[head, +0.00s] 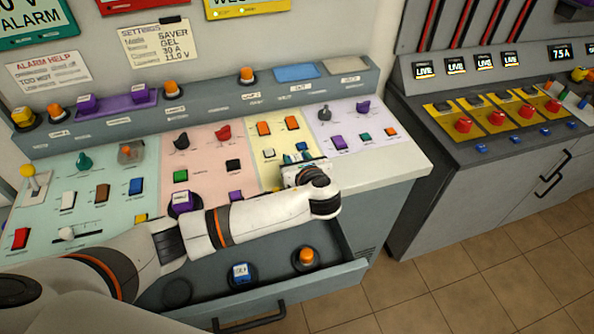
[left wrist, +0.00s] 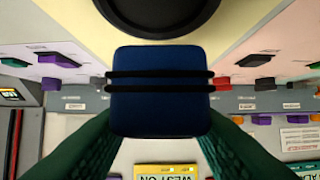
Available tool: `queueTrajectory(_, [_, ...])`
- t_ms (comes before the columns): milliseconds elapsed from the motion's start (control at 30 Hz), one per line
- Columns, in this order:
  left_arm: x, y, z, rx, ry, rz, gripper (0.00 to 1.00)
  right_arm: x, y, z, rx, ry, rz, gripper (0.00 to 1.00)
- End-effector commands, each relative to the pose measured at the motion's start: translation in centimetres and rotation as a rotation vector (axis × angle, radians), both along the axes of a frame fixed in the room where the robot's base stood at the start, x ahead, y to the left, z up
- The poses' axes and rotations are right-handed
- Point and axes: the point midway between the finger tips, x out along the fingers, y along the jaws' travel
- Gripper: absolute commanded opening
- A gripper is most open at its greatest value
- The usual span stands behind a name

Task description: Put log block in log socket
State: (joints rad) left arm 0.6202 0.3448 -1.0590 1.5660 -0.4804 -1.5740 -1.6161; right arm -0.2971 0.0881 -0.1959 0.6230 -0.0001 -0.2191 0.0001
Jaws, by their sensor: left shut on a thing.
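A dark blue block (left wrist: 160,90) with two black bands fills the middle of the left wrist view. It sits between the green fingers of my left gripper (left wrist: 160,142), which is shut on it. A black round socket-like ring (left wrist: 165,12) lies on the yellow panel close to the block, at the top of that view. In the head view my left gripper (head: 298,162) is over the yellow panel section, and it hides most of the block and the ring. I cannot read which label marks the log socket. My right gripper is not in view.
An open drawer (head: 335,272) below the console holds a blue block (head: 240,272), an orange knob (head: 306,257) and an empty black ring (head: 177,292). Switches and knobs surround my left gripper. A grey cabinet (head: 480,170) stands to the right; the floor between is clear.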

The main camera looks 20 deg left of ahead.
Motion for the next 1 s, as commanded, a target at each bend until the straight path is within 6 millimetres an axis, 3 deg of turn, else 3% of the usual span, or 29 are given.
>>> queueTrajectory(333, [0.0,0.0,-4.1,0.001,0.001,0.0,0.17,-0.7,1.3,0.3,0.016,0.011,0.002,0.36])
queueTrajectory(700, [0.0,0.0,-4.6,-0.001,0.0,-0.002,0.17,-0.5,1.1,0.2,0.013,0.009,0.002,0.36])
queueTrajectory(733, [0.0,0.0,-4.6,-0.001,-0.001,-0.001,0.44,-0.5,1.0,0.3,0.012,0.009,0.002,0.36])
queueTrajectory(800, [0.0,0.0,-4.6,-0.001,-0.001,-0.001,0.56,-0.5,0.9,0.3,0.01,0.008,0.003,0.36])
queueTrajectory(833, [0.0,0.0,-4.6,-0.001,-0.001,-0.001,0.61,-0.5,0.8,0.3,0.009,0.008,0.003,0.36])
queueTrajectory(1000, [0.0,0.0,-4.6,-0.001,0.0,-0.002,0.61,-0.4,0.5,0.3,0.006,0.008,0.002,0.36])
